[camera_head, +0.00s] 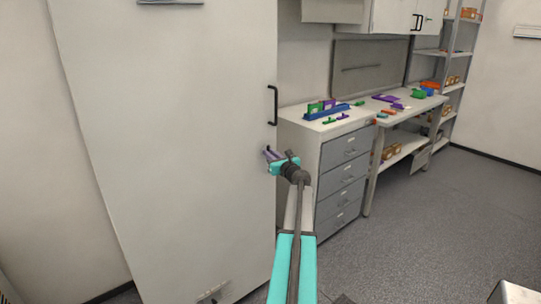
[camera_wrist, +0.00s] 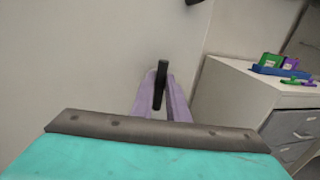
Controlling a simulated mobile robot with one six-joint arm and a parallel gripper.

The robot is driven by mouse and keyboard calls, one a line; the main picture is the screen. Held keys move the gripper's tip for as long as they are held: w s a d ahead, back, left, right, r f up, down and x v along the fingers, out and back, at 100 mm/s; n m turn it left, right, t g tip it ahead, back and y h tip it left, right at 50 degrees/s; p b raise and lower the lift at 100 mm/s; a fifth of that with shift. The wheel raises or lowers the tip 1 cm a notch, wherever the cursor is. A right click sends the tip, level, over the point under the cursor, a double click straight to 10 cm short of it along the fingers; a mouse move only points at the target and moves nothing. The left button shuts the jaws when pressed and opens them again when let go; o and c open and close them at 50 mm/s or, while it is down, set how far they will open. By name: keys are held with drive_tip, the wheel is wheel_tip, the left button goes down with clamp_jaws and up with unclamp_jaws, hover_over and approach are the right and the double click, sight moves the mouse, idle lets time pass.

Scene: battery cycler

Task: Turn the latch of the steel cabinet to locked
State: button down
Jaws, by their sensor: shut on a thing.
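The tall pale steel cabinet (camera_head: 180,130) fills the left of the head view, its door shut, with a black bar handle (camera_head: 272,105) near the door's right edge. My gripper (camera_head: 267,153) is at the door below that handle. In the wrist view, the black latch (camera_wrist: 160,84) stands close to upright, leaning slightly, between the two purple fingers of my gripper (camera_wrist: 161,95). The fingers are shut on the latch. In the head view the latch is hidden by my gripper.
A drawer unit (camera_head: 340,165) with grey drawers stands just right of the cabinet, with blue, green and purple items on top. A workbench (camera_head: 405,110) and shelves (camera_head: 450,70) stand further back. Grey floor (camera_head: 430,220) is open at the right.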

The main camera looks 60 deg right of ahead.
drive_tip(key=shift+f+n+b, duration=0.3)
drive_tip(key=shift+n+b, duration=0.7)
drive_tip(key=shift+b, duration=1.5)
drive_tip(key=n+t+b, duration=0.1)
drive_tip(key=n+b, duration=0.5)
drive_tip(key=b, duration=0.3)
drive_tip(key=n+t+y+b, duration=0.1)
drive_tip(key=n+b, duration=0.5)
drive_tip(key=b, duration=0.3)
drive_tip(key=f+n+t+y+b, duration=0.1)
drive_tip(key=n+b, duration=0.5)
drive_tip(key=b, duration=0.4)
drive_tip(key=shift+w+a, duration=0.1)
drive_tip(key=shift+a, duration=0.1)
drive_tip(key=shift+n+t+y, duration=0.3)
drive_tip(key=shift+y, duration=0.1)
drive_tip(key=c, duration=1.7)
unclamp_jaws()
drive_tip(key=shift+c, duration=0.2)
drive_tip(key=shift+s+a, duration=0.1)
drive_tip(key=shift+s, duration=0.1)
